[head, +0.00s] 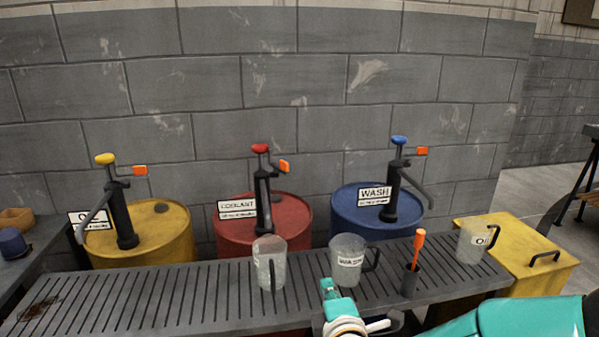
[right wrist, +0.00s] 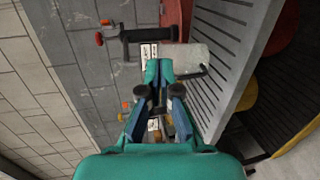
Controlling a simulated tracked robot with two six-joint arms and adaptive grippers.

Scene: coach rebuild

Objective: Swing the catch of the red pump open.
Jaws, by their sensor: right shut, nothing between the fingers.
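In the right wrist view, turned sideways, the red knob (right wrist: 99,38) and catch (right wrist: 105,22) show at the upper left. My left gripper is not in view.
A slatted bench (head: 200,297) runs before the drums. A clear jug (head: 270,262) stands in front of the red drum, with a "WASH" jug (head: 347,262) and an orange-handled tool (head: 418,246) to its right. Yellow (head: 170,240) and blue (head: 345,212) drums flank the red one.

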